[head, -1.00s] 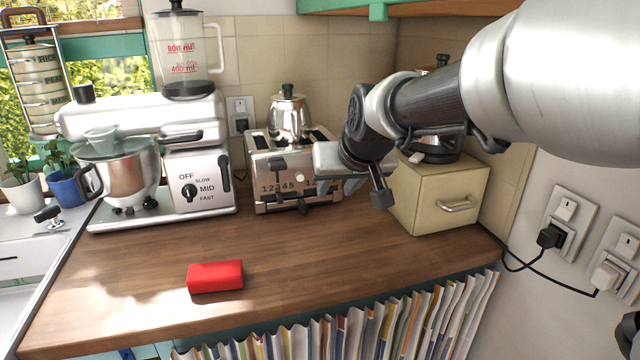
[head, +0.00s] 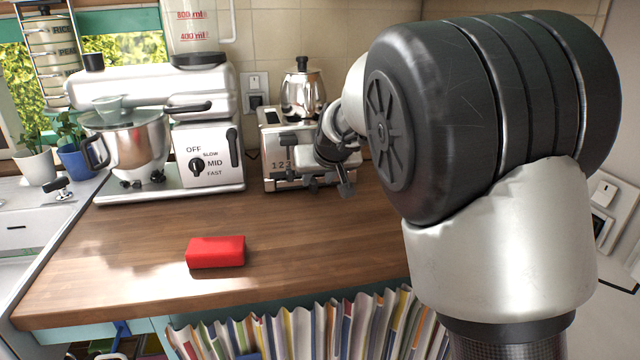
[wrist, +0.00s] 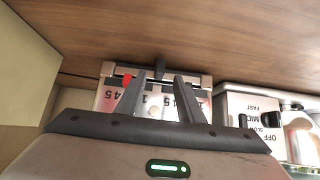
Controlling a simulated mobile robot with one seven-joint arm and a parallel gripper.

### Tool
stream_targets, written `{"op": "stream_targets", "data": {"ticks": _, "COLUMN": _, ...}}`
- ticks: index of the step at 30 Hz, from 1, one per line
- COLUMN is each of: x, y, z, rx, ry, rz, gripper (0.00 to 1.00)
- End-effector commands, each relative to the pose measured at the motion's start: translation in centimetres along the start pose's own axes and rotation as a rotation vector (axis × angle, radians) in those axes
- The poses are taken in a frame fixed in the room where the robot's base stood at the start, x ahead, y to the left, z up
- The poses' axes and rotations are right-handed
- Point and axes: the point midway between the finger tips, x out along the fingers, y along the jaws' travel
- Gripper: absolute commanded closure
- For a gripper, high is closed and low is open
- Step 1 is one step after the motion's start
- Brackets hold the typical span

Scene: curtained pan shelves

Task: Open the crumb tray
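The metal toaster (head: 272,165) stands at the back of the wooden counter, its numbered front facing out. In the wrist view the toaster (wrist: 104,97) appears upside down. A dark tab (wrist: 160,66) shows at its lower front edge, where the crumb tray seems to be; I cannot see the tray itself clearly. My gripper (head: 326,184) is in front of the toaster's right part and covers some of it. In the wrist view my gripper (wrist: 160,78) is open, with its two fingers apart, pointing at the toaster front and nothing between them. Contact cannot be told.
A stand mixer (head: 150,110) is left of the toaster, and a kettle (head: 302,88) is behind it. A red block (head: 215,252) lies on the front counter (head: 120,260). A cream box (wrist: 25,65) shows in the wrist view. The counter before the toaster is mostly clear.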

Motion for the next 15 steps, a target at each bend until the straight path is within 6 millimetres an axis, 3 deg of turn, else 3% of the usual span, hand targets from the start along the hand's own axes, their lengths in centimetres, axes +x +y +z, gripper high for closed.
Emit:
{"op": "stream_targets", "data": {"ticks": 1, "x": 1.3, "y": 0.1, "z": 0.2, "rx": -0.001, "ry": -0.002, "rz": 0.002, "gripper": 0.66}}
{"op": "stream_targets", "data": {"ticks": 6, "x": 3.9, "y": 0.1, "z": 0.1, "rx": -0.001, "ry": 0.0, "rz": 0.002, "gripper": 0.66}}
{"op": "stream_targets", "data": {"ticks": 15, "x": 5.5, "y": 0.0, "z": -0.1, "rx": 0.0, "ry": 0.001, "rz": 0.0, "gripper": 0.66}}
